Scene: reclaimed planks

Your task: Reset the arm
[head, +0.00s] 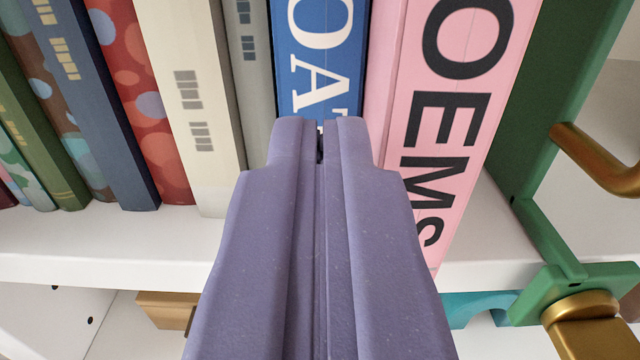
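My gripper (319,126) is purple and reaches up from the bottom middle of the head view. Its two fingers lie side by side with only a thin dark slit between the tips. I see nothing held in it. The fingertips are in front of a blue book (318,58) with large white letters, and they hide its lower part. I cannot tell whether they touch it.
A pink book (450,110) lettered "OEMS" stands just right. Cream (190,100), red (150,110) and several other books stand left. The white shelf edge (100,240) runs below. A green bracket (550,255) with brass parts (600,160) is at right.

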